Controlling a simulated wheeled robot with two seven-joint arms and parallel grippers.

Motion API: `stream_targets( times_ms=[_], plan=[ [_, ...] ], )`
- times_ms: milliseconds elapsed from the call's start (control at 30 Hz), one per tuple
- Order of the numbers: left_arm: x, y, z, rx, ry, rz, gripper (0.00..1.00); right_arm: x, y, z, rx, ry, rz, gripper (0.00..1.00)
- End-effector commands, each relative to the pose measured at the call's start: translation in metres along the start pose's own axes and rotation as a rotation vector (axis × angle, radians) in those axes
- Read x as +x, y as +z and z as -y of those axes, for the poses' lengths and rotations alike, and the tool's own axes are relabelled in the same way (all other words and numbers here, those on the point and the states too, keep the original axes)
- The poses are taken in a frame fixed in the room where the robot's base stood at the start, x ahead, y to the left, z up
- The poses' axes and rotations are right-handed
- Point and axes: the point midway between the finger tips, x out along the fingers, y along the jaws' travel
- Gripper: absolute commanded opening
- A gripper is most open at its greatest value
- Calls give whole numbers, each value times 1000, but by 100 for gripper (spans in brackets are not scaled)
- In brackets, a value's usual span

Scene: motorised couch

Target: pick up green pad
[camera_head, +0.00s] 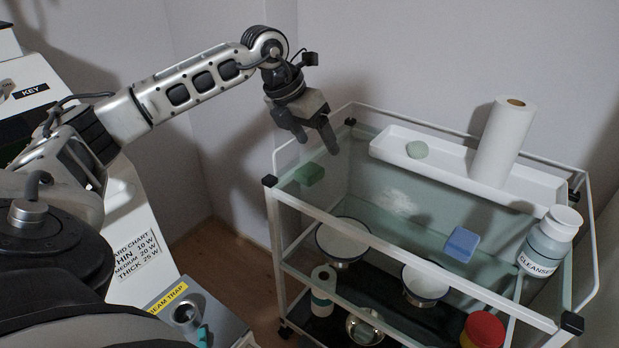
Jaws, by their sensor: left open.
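The green pad (309,174) is a small green block on the glass top shelf of the cart, near its left end. My left gripper (317,142) hangs above and slightly behind the pad, pointing down, with its fingers apart and nothing between them. It looks clear of the pad. My right gripper is not in view.
The white tray (545,188) holds a paper roll (503,140). A blue pad (461,244) and a cleanser bottle (548,241) stand on the glass to the right. White rails (285,150) edge the cart. Bowls (341,240) sit on a lower shelf.

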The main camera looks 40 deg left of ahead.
Motion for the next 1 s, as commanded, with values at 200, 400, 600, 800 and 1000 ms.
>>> stream_targets(
  times_ms=[200, 400, 600, 800, 1000],
  plan=[
    [-35, -2, -52, -46, 192, -14, 71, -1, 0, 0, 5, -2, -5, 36],
    [-2, -4, -60, -49, 199, -19, 71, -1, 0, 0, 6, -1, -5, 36],
    [40, -5, -68, -48, 197, -17, 71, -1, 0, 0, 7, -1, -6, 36],
    [63, -5, -73, -47, 197, -15, 71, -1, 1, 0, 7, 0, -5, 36],
    [79, -6, -74, -46, 196, -17, 71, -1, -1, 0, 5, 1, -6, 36]
  ],
)
